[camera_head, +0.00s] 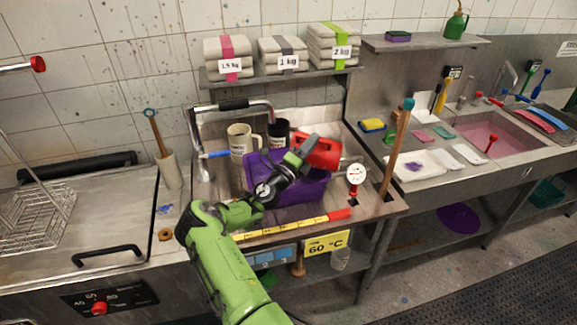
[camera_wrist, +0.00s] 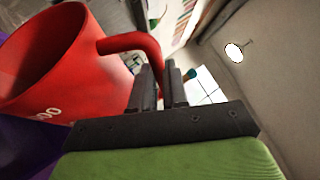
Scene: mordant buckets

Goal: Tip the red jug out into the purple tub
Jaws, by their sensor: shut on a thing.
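The red jug (camera_head: 322,150) is held above the right part of the purple tub (camera_head: 308,190) and looks tilted. In the wrist view, the jug (camera_wrist: 70,75) shows its open mouth and a printed mark; its inside looks dark and I see no liquid stream. My gripper (camera_head: 296,158) is shut on the jug's handle (camera_wrist: 135,42); the fingers (camera_wrist: 160,85) stand close together around it. The tub sits in the steel sink, partly hidden by my arm. A purple strip of the tub shows at the lower left of the wrist view (camera_wrist: 22,145).
A cream jug (camera_head: 240,142) and a black jug (camera_head: 279,134) stand behind the tub. A round white dial (camera_head: 356,174) and a wooden-handled stick (camera_head: 397,145) are to the right. A shelf (camera_head: 285,75) with weighted bundles hangs above. A wire basket (camera_head: 35,215) is far left.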

